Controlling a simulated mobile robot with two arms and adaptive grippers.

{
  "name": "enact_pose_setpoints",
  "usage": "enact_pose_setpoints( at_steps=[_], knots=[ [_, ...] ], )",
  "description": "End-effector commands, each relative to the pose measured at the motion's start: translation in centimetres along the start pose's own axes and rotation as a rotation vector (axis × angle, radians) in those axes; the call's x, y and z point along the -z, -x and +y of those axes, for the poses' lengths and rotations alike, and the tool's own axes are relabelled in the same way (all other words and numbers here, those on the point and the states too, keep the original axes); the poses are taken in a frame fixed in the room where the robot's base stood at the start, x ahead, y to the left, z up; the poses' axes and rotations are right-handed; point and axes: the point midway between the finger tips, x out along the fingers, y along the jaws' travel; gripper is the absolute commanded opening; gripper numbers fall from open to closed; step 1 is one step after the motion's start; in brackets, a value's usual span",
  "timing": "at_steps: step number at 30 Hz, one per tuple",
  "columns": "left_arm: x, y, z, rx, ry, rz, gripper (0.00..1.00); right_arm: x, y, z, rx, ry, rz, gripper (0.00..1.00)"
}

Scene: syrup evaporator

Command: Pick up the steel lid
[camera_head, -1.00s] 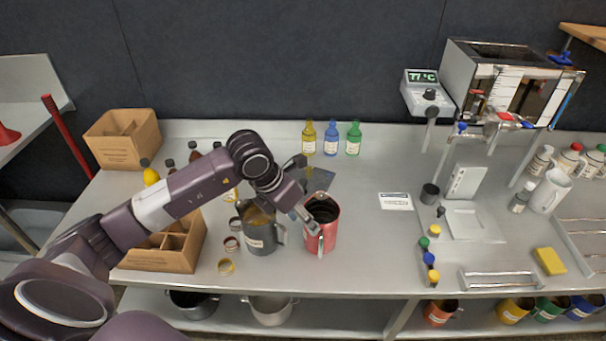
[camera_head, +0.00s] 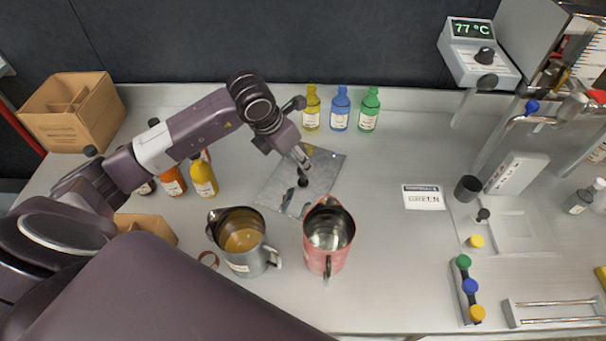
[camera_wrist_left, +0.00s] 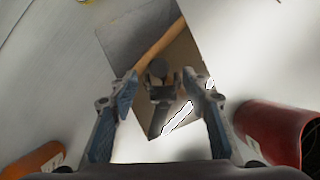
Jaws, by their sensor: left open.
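The steel lid (camera_head: 325,172) is a flat, shiny square plate with a dark knob, lying on the bench behind the two pitchers. In the left wrist view the lid (camera_wrist_left: 135,37) lies below the fingers, with its round dark knob (camera_wrist_left: 158,68) showing between them. My left gripper (camera_head: 302,160) is over the lid, close to the knob, pointing down. In the left wrist view my left gripper (camera_wrist_left: 160,92) is open, its fingers on either side of the knob. I cannot tell the exact height gap. My right gripper is not in view.
A grey pitcher (camera_head: 222,226) with amber liquid and a red pitcher (camera_head: 340,262) stand just in front of the lid. Yellow, blue (camera_head: 340,108) and green bottles stand behind it. A label card (camera_head: 424,197) lies to the right, with clear bench between.

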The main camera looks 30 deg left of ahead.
Motion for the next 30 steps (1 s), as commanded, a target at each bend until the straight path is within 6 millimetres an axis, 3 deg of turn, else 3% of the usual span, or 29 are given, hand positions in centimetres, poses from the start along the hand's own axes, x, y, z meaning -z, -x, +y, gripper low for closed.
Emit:
enact_pose_setpoints(
  at_steps=[12,21,30],
  knots=[
    [0.2,-5.5,0.1,0.002,0.002,0.002,0.44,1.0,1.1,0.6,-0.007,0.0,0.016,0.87],
    [0.2,-6.0,0.2,0.0,-0.001,0.0,0.43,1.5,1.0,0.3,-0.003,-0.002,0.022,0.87],
    [0.2,-5.9,0.2,0.0,0.0,0.0,0.1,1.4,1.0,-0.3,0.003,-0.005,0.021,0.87]
  ],
)
